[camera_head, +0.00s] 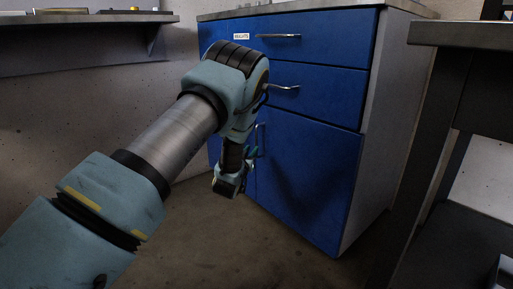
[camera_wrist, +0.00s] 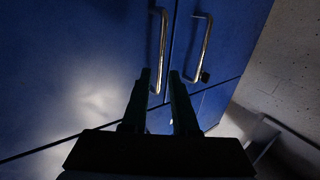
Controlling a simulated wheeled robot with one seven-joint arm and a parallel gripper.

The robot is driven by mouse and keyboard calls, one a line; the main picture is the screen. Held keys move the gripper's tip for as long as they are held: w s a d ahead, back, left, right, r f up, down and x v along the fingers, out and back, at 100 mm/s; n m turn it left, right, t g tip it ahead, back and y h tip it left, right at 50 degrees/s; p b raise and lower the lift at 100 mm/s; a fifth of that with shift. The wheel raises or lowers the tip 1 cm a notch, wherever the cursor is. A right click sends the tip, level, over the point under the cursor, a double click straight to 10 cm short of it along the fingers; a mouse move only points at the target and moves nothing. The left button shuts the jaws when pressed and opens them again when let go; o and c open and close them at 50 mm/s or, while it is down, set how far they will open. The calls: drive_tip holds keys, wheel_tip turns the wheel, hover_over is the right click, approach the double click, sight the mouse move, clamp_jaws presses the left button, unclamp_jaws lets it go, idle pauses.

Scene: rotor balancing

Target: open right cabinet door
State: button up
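The blue cabinet's right door (camera_head: 305,180) is closed below the drawers. Its upright metal handle (camera_head: 260,138) is partly hidden by my arm in the head view. My gripper (camera_head: 252,154) is beside this handle, low in front of the doors. The wrist view looks turned over, so the right door (camera_wrist: 75,70) seems to fill its left side. There the door's handle (camera_wrist: 162,45) runs down towards the gap between my gripper's fingers (camera_wrist: 159,76). The fingers are apart; I cannot tell whether either touches the handle.
A second door handle (camera_wrist: 199,45), with a dark lock beside it, is close on the right in the wrist view. Drawers with handles (camera_head: 283,87) are above the door. A dark workbench (camera_head: 465,35) stands at the right. A wall shelf (camera_head: 80,42) is upper left.

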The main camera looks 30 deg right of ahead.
sight(256, 142)
drive_tip(key=b+x, duration=0.2)
drive_tip(key=x, duration=0.6)
drive_tip(key=shift+f, duration=0.1)
clamp_jaws()
idle(1.2)
